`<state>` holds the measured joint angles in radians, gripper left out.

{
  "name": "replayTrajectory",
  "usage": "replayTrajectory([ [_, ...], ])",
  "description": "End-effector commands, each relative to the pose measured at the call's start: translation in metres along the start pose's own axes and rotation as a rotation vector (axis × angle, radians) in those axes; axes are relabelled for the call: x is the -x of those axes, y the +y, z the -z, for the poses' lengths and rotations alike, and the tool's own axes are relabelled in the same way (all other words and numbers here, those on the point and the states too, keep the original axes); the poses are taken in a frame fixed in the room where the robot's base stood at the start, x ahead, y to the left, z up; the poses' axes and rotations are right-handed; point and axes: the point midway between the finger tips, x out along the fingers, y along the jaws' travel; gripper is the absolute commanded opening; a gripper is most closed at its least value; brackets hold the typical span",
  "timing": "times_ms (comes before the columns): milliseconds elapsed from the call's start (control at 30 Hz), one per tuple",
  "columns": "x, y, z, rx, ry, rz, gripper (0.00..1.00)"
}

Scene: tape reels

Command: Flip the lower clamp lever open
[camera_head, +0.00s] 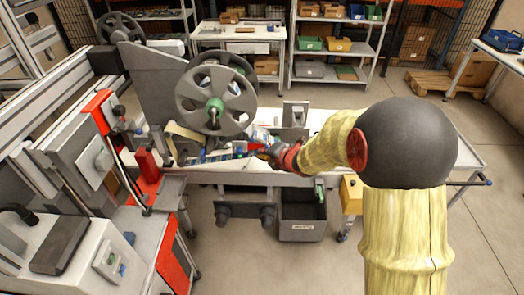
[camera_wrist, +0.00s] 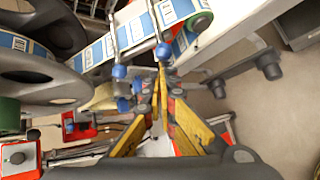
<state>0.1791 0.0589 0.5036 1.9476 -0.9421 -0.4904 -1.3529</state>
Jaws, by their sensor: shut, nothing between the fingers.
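Metal rods with blue ball knobs stand over the label tape (camera_wrist: 100,52) in the wrist view. One blue knob (camera_wrist: 163,51) is just beyond my fingertips, and another blue knob (camera_wrist: 119,72) is to their left. More blue knobs (camera_wrist: 123,105) sit lower left. I cannot tell which of these is the lower clamp lever, or whether it is open. My gripper (camera_wrist: 161,82) has yellow fingers that meet at the tips, shut and empty. In the head view my gripper (camera_head: 262,153) is at the machine bed, right of and below the large reel. Whether it touches a knob is unclear.
The large grey reel (camera_head: 214,101) stands upright behind the bed; its spokes fill the wrist view's left side. A dark bin (camera_head: 302,218) is below the bed. A red-edged cabinet (camera_head: 170,245) stands at the left. Open floor lies at the right.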

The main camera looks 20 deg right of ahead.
Motion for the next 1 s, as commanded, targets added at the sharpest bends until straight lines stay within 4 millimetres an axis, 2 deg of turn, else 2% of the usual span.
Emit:
replayTrajectory([
  [1000, 0.013, 0.010, -0.013, -0.016, 0.100, 0.044, 0.00],
])
